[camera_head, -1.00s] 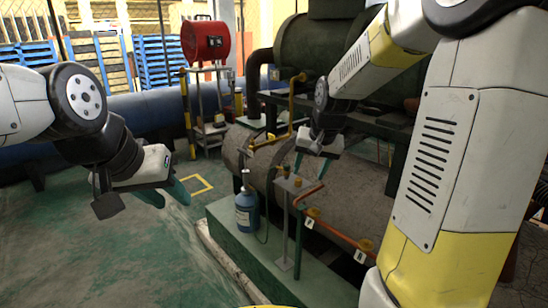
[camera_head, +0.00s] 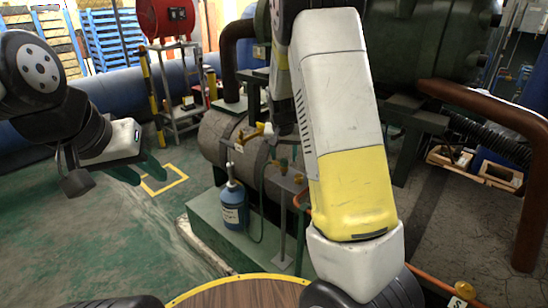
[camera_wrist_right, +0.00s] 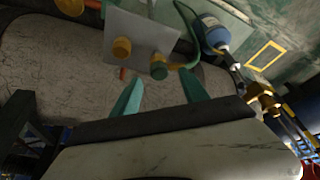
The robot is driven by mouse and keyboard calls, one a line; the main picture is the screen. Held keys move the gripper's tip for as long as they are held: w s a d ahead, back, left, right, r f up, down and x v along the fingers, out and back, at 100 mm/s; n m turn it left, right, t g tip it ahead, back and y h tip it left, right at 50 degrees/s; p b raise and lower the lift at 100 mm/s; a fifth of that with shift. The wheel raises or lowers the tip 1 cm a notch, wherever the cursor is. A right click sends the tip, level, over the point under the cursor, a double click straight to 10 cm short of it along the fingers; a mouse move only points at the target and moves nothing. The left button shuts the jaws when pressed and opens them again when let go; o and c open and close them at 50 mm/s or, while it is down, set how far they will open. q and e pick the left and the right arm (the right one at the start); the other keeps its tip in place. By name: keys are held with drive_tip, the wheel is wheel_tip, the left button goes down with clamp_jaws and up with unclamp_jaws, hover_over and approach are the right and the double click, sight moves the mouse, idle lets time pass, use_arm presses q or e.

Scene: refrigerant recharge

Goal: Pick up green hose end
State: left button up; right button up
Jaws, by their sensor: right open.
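In the head view the hose (camera_head: 261,205) hangs beside the bottle (camera_head: 233,207). In the head view my right arm hides this gripper and the fitting. My left gripper (camera_head: 149,174) is open and empty above the floor at left.
An orange knob (camera_wrist_right: 121,47) sits next to the green fitting. The bottle stands on a green plinth (camera_head: 205,225). A large grey cylinder (camera_head: 218,140) lies behind the plate. A red reel (camera_head: 165,17) on a stand is further back.

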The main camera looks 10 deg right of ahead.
sight(284, 160)
drive_tip(key=x, duration=0.4)
drive_tip(key=shift+f, duration=0.2)
clamp_jaws()
drive_tip(key=shift+r, duration=0.15)
